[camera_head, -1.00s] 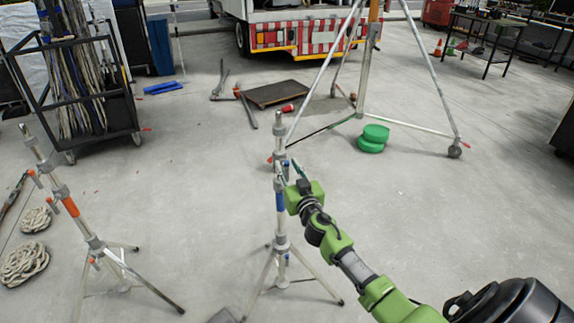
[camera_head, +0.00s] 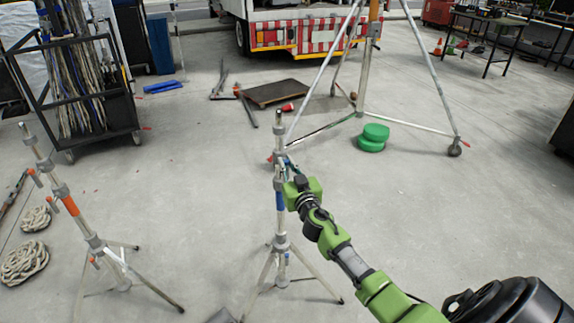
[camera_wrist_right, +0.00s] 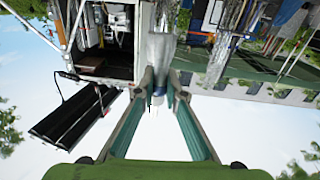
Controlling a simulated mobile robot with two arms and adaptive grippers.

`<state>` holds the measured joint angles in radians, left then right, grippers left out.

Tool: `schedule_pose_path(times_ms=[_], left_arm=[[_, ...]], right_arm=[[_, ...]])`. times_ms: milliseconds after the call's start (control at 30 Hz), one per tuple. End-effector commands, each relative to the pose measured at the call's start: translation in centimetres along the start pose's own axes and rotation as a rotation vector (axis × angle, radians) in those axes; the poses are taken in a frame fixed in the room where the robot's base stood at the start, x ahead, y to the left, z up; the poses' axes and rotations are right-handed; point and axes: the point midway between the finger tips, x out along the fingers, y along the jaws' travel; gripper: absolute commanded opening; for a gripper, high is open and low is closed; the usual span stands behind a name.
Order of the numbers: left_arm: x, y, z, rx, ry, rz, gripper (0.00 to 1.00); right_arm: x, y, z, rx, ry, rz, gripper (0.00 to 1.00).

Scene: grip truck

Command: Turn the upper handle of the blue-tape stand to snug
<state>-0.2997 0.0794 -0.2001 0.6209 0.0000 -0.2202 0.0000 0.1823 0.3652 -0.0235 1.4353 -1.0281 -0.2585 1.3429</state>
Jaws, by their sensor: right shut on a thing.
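The blue-tape stand (camera_head: 280,198) stands upright on its tripod in the middle of the head view, with a band of blue tape on its pole. My right gripper (camera_head: 288,165) reaches it from the right, at the upper collar just above the tape. In the right wrist view the teal fingers (camera_wrist_right: 160,88) converge on a small part at the stand's pale pole (camera_wrist_right: 160,52). They are shut on the upper handle, which is small and mostly hidden between the fingertips; its exact angle cannot be told. My left gripper is not in view.
An orange-tape stand (camera_head: 68,205) stands at the left, near coiled ropes (camera_head: 24,262). A tall tripod (camera_head: 362,90) stands behind, beside green discs (camera_head: 374,137). A rope cart (camera_head: 120,105) is at the back left. The floor around the blue-tape stand is mostly clear.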

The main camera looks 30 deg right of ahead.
Motion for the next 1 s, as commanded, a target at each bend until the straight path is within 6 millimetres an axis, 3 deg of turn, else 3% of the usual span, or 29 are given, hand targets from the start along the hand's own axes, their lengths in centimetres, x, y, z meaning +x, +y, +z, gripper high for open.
schedule_pose_path(times_ms=[267,1000], left_arm=[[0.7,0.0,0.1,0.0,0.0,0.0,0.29],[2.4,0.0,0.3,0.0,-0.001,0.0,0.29]], right_arm=[[0.0,-0.5,0.2,-0.173,0.0,0.0,0.0],[0.0,-1.9,1.0,-0.874,0.0,0.0,0.0]])
